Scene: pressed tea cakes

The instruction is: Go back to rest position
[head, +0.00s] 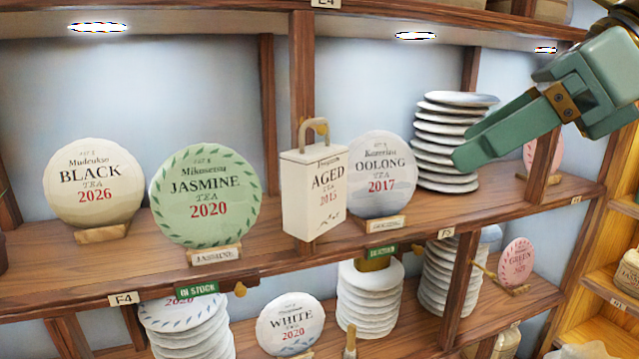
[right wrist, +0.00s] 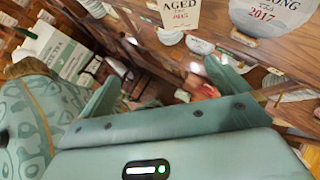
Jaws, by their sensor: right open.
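My right gripper (head: 478,150) is at the upper right of the head view, in front of the shelf and close to the stack of pale tea cakes (head: 445,165). It also shows in the right wrist view (right wrist: 165,88), its two green fingers apart with nothing held between them. In the head view I cannot tell whether a finger touches the stack. My left gripper is not in view.
The wooden shelf (head: 290,260) holds the Black (head: 95,200), Jasmine (head: 205,225) and Oolong (head: 384,172) tea cakes and the Aged box (head: 314,215). A White cake (head: 290,340) and several stacks stand below. A wooden rack (head: 590,285) is at right.

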